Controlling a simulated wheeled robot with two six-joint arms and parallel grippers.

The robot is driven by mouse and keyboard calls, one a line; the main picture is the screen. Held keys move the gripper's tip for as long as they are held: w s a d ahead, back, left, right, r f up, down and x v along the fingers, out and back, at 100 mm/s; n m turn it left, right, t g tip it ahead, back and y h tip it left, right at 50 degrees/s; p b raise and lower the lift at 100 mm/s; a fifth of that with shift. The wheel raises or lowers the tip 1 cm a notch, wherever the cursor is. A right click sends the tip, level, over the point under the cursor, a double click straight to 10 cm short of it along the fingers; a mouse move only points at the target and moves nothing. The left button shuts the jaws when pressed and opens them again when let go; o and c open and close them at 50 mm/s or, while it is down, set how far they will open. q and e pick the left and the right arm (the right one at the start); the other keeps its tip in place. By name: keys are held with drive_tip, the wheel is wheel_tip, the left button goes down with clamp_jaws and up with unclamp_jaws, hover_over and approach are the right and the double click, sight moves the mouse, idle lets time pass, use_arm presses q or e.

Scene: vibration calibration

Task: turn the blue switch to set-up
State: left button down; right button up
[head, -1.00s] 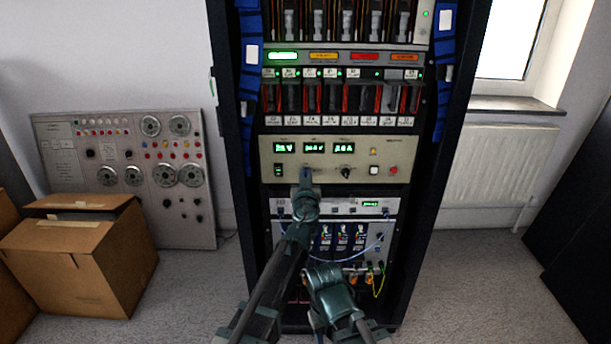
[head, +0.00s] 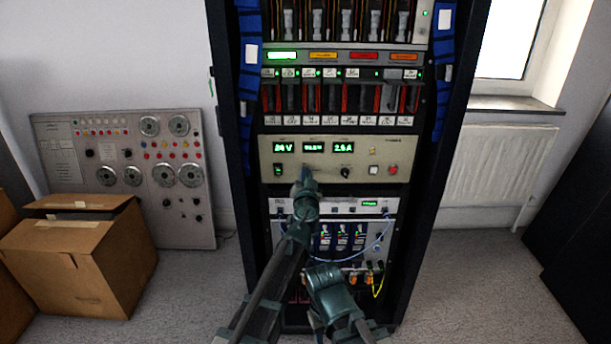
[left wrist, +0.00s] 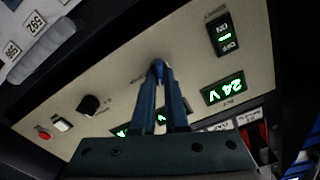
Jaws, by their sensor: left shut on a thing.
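The blue switch (left wrist: 157,68) is a small blue knob on the beige panel, seen in the left wrist view between my left fingertips. My left gripper (left wrist: 159,74) is shut on it, its two dark blue fingers meeting at the knob. In the head view, my left gripper (head: 306,178) reaches up to the lower middle of the beige panel (head: 365,150) and hides most of the switch. The lettering around the switch is too small to read, so its setting cannot be told. My right gripper's fingers do not show.
The panel has green displays (head: 314,147), a black knob (head: 345,172), a white button (head: 373,170) and a red button (head: 393,169). Cables (head: 378,245) hang below. A cardboard box (head: 80,260) stands at the left. The floor right of the rack is clear.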

use_arm(q)
drive_tip(key=m, duration=1.2)
drive_tip(key=shift+d+f+m+b, duration=0.25)
drive_tip(key=shift+f+m+b, duration=0.05)
drive_tip(key=shift+m, duration=0.1)
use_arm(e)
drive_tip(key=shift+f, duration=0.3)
use_arm(q)
drive_tip(key=shift+s, duration=0.1)
drive_tip(key=c, duration=0.9)
unclamp_jaws()
drive_tip(key=shift+c, duration=0.2)
